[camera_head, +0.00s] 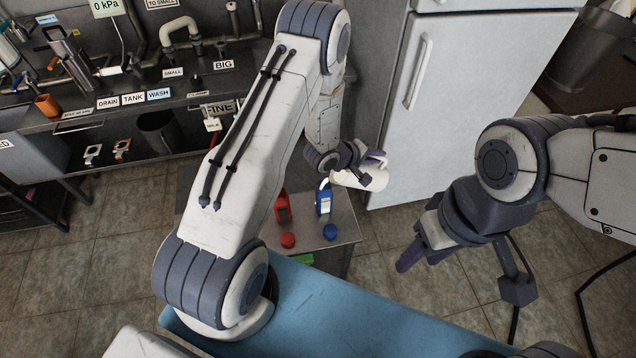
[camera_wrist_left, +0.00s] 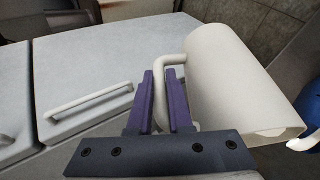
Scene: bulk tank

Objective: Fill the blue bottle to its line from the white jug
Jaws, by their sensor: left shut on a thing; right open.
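The white jug (camera_head: 366,180) is in my left gripper (camera_head: 374,158), tilted far over with its mouth toward the blue bottle (camera_head: 323,201). In the left wrist view the purple fingers (camera_wrist_left: 164,82) are shut on the handle of the jug (camera_wrist_left: 235,80). A white strip shows between the jug's mouth and the bottle's top; I cannot tell whether it is lip or liquid. The bottle stands upright with a pale window on its side; the level and line are too small to read. Part of the blue bottle (camera_wrist_left: 313,118) shows at the right edge. My right gripper (camera_head: 424,257) is open and empty.
A red bottle (camera_head: 282,209) stands left of the blue one. A red ball-like cap (camera_head: 288,240) and a blue one (camera_head: 330,232) lie in front on the grey table (camera_head: 347,218). A white fridge (camera_head: 455,85) stands behind. A cluttered counter (camera_head: 190,92) is at the left.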

